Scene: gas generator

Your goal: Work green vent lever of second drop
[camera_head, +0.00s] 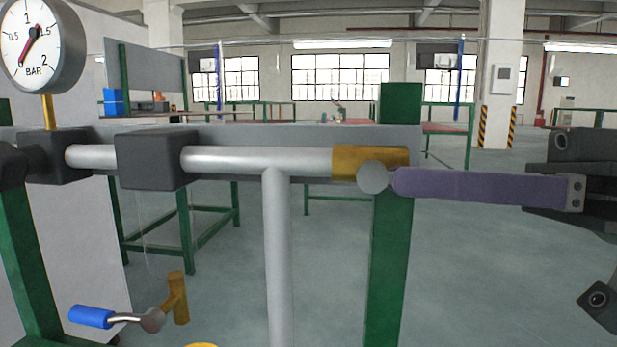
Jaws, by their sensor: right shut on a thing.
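A long purple lever (480,188) extends right from a round grey pivot on a brass valve body (345,162) at the right end of the grey horizontal pipe (240,159). The lever lies almost level. My right gripper (573,192), dark and partly cut off by the right edge, is shut on the lever's outer end. A blue-handled lever (91,317) sits on a small brass valve (178,297) at lower left. I see no green lever; the handles in view are purple and blue. My left gripper is not in view.
A pressure gauge (38,42) marked BAR stands at upper left above dark pipe blocks. A green post (390,265) stands behind the purple lever's valve. A vertical grey pipe (277,260) drops from the horizontal one. Open floor lies below the lever.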

